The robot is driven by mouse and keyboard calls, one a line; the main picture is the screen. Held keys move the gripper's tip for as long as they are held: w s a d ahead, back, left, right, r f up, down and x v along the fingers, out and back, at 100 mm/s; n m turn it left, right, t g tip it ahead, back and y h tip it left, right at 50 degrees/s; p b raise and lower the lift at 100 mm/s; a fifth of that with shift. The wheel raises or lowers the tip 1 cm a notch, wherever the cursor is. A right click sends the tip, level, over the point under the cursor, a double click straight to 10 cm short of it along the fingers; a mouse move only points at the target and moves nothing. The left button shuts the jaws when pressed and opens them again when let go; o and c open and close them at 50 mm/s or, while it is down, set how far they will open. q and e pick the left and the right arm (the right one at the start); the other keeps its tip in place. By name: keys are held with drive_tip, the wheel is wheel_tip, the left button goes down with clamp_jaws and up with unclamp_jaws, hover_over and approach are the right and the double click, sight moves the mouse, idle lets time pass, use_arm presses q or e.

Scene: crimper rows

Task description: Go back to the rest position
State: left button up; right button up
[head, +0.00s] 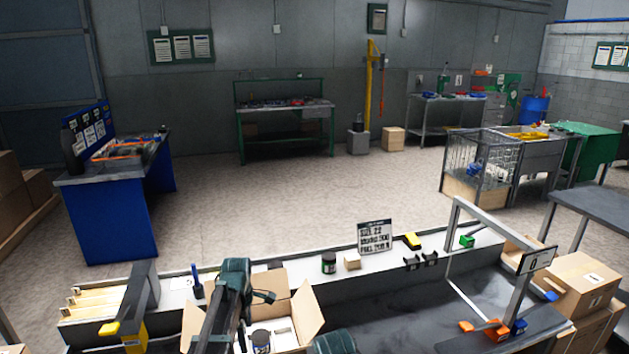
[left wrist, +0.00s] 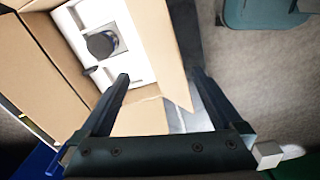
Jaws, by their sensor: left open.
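My left gripper (head: 264,296) is at an open cardboard box (head: 307,312) on the bench, at the lower middle of the head view. In the left wrist view its two fingers (left wrist: 160,78) are spread apart with nothing between them. They are over the box's edge and flap (left wrist: 150,122). A dark round-topped container (left wrist: 102,44) stands in a white insert (left wrist: 70,24) inside the box, apart from the fingers. It also shows in the head view (head: 261,341). My right gripper is not in view.
A dark jar (head: 329,263), a small tan block (head: 352,262) and a sign (head: 375,237) stand along the bench's back ledge. A metal frame (head: 520,285) rises at right. The dark bench top (head: 400,312) between is mostly clear.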

use_arm(q)
drive_tip(key=s+d+m, duration=0.2)
drive_tip(key=s+m, duration=1.5)
drive_tip(key=m, duration=0.1)
drive_tip(key=s+d+f+m+b, duration=0.2)
drive_tip(key=s+d, duration=0.1)
drive_tip(key=d, duration=0.2)
drive_tip(key=s+d+f+m+y+b, duration=0.1)
drive_tip(key=s+d+f+m+b, duration=0.1)
drive_tip(key=d, duration=0.4)
drive_tip(key=shift+s+f, duration=0.25)
drive_tip(key=shift+s, duration=0.3)
drive_tip(key=shift+d, duration=0.1)
drive_tip(key=shift+c, duration=0.3)
